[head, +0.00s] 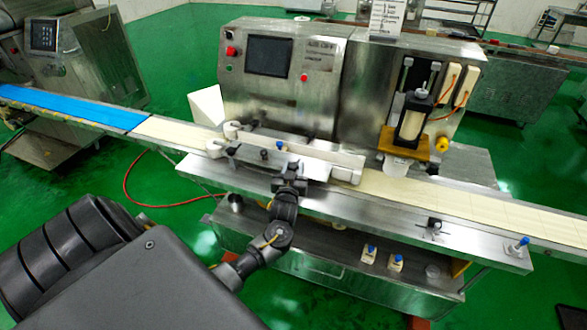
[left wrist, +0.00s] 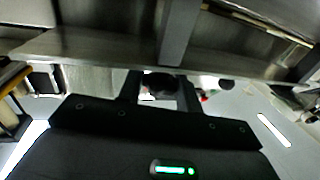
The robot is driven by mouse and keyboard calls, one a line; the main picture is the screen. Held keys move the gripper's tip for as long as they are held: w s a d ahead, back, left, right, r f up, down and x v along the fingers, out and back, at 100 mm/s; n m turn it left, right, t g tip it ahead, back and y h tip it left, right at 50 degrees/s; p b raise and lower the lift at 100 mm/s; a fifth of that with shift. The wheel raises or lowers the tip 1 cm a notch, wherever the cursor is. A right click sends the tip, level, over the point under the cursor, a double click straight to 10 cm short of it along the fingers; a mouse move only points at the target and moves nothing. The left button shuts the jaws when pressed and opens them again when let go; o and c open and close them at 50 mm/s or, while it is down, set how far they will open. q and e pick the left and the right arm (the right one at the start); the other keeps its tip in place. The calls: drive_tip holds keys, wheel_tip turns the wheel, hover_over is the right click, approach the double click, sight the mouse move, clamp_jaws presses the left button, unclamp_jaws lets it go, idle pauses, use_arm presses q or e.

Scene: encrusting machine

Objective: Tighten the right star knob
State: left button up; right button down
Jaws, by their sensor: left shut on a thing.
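My left gripper (head: 290,184) is at the front edge of the conveyor, below the pale guide bars. In the left wrist view, a dark rounded knob (left wrist: 160,84) sits between the fingers of my left gripper (left wrist: 160,92), which is shut on it. I take it for the right star knob; in the head view the gripper mostly hides it, so its star shape and how tight it is cannot be told. Another black knob (head: 233,148) stands to the left on the conveyor's front side. My right gripper is not in view.
The encrusting machine (head: 320,75) with its dark screen stands behind the conveyor belt (head: 460,200). A blue-tipped knob (head: 520,243) and a small black clamp (head: 434,222) are on the front rail to the right. A lower metal shelf (head: 330,250) lies under my gripper.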

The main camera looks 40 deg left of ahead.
use_arm(q)
drive_tip(key=shift+m+h, duration=0.3)
drive_tip(key=shift+h, duration=0.1)
drive_tip(key=m+t+h, duration=0.1)
drive_tip(key=h, duration=0.1)
drive_tip(key=shift+a+m+t+h, duration=0.1)
drive_tip(key=shift+m+t+h, duration=0.2)
drive_tip(key=shift+m, duration=0.1)
drive_tip(key=m+h, duration=0.2)
drive_tip(key=h, duration=0.1)
drive_tip(key=shift+a+f+m+t+h, duration=0.1)
drive_tip(key=shift+m+t+h, duration=0.2)
drive_tip(key=shift+t, duration=0.1)
drive_tip(key=m+h+b, duration=0.2)
drive_tip(key=h, duration=0.2)
drive_tip(key=shift+m, duration=0.4)
drive_tip(key=shift+m+h+b, duration=0.3)
drive_tip(key=shift+m+h, duration=0.2)
drive_tip(key=shift+h, duration=0.9)
drive_tip(key=o, duration=1)
